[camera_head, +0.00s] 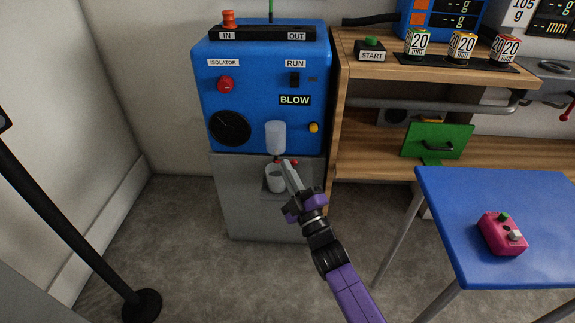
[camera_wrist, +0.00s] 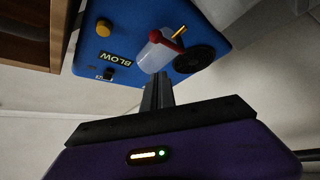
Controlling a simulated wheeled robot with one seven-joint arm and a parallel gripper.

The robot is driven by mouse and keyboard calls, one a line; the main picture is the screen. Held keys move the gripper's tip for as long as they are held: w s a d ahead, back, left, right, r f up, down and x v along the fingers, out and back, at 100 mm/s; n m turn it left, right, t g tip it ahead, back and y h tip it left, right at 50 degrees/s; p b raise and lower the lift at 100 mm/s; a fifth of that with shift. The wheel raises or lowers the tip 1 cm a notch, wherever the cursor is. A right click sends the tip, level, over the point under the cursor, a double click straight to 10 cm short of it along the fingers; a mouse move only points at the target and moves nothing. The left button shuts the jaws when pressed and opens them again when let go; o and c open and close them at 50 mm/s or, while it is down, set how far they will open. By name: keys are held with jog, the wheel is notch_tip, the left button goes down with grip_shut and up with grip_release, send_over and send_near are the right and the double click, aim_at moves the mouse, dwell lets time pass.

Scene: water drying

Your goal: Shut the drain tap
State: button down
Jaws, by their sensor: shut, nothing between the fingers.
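The drain tap (camera_head: 294,162) has a red handle and sits under the clear bowl (camera_head: 275,137) on the front of the blue dryer unit. In the wrist view the red handle (camera_wrist: 178,42) lies across the bowl's lower end, with a yellow brass-coloured stem (camera_wrist: 179,32) beside it. My gripper (camera_head: 286,163) is shut and empty, its fingertips right by the tap and covering part of it. It also shows in the wrist view (camera_wrist: 158,78), with the tips close to the bowl and handle. I cannot tell whether they touch the handle.
A grey cup (camera_head: 275,180) stands below the tap, close to my fingers. A wooden bench (camera_head: 370,160) stands to the right; a blue table (camera_head: 470,200) is nearer.

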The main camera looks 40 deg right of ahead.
jog(key=a+f+p+v, duration=0.1)
jog(key=v, duration=0.6)
jog(key=shift+w, duration=0.2)
jog(key=s+a+r+m+g+y, duration=0.1)
jog(key=s+a+m+g+y, duration=0.3)
jog(key=s, duration=0.7)
jog(key=s+a+r+m+g, duration=0.1)
jog(key=s+a+r, duration=0.1)
jog(key=s+a, duration=0.75)
jog(key=s+a+r+m+g+y, duration=0.1)
jog(key=s+a+m+g+y, duration=0.15)
jog(key=s, duration=1.15)
notch_tip(320, 180, up, 33)
jog(key=p, duration=3.2)
jog(key=shift+w+m+h+p, duration=0.2)
jog(key=shift+m+h+p, duration=0.1)
jog(key=shift+m+h, duration=0.05)
